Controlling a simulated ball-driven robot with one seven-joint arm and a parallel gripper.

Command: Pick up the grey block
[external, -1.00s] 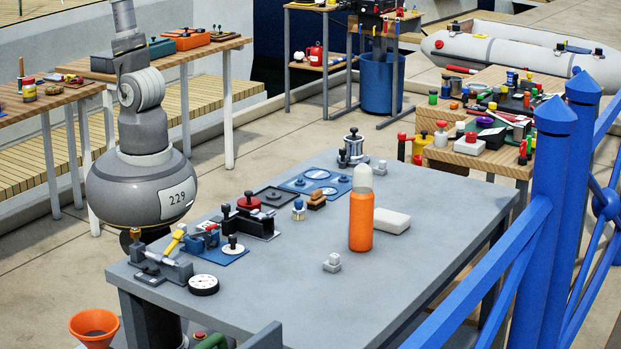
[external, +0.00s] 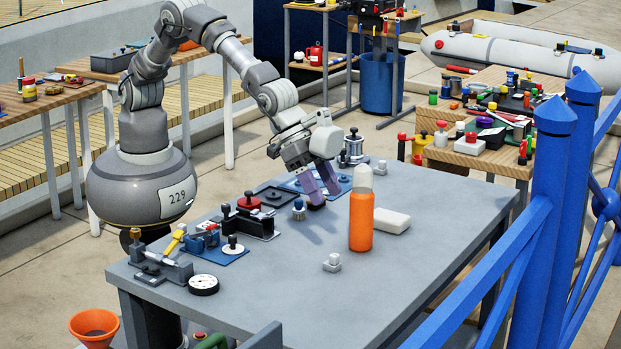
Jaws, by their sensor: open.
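My gripper (external: 320,187) is open and points down over the back middle of the grey table (external: 290,310). Its fingers are right at the small brown wooden block, which they mostly hide; whether they touch it I cannot tell. A small light-grey stepped block (external: 332,263) sits on the table in front of the orange bottle, apart from my gripper. A similar grey block (external: 380,167) stands at the back right of the table. A pale, nearly white rectangular block (external: 391,221) lies right of the bottle.
An orange bottle (external: 361,220) stands upright to the right of my gripper. A small blue-and-white knobbed part (external: 298,211) is just left of the fingers. Blue plates and black fixtures fill the left and back. The front right of the table is clear.

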